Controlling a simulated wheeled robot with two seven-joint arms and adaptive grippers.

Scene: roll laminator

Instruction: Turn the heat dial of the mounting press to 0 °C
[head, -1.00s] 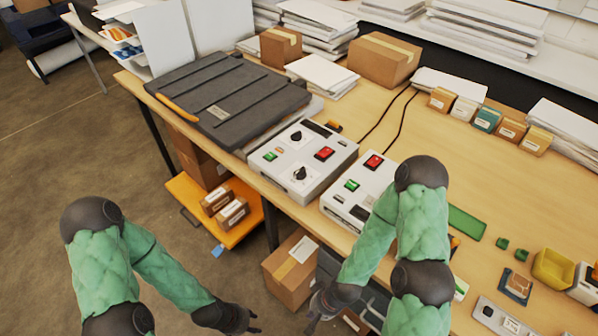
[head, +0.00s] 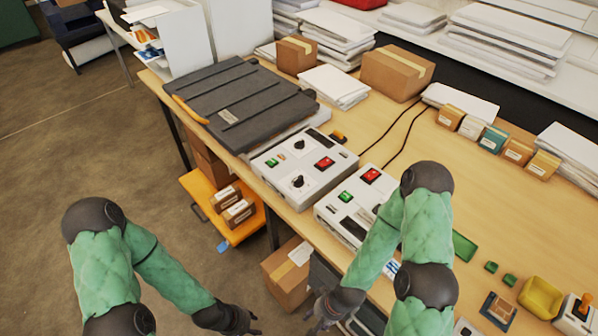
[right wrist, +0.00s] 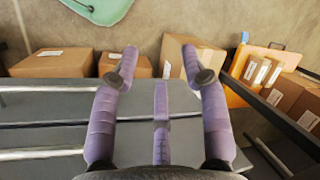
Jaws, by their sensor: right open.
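The mounting press has a dark grey ribbed lid (head: 240,100) with an orange handle (head: 190,109), at the back left of the bench. A pale control box (head: 325,178) sits at its front right, with an upper black dial (head: 299,146) and a lower black dial (head: 297,181), a green switch and a red switch. Their markings are too small to read. My left gripper (head: 252,322) is low in front of the bench, apart from the box; its jaw opening is unclear. My right gripper (head: 318,314) is also low before the bench; the right wrist view shows its fingers (right wrist: 160,62) apart and empty.
A second pale box (head: 345,217) with green and red switches stands to the right of the control box. Cartons (head: 287,272) and an orange cart (head: 232,231) are under the bench edge. Small cartons, green pieces and a yellow bin (head: 540,297) lie further right.

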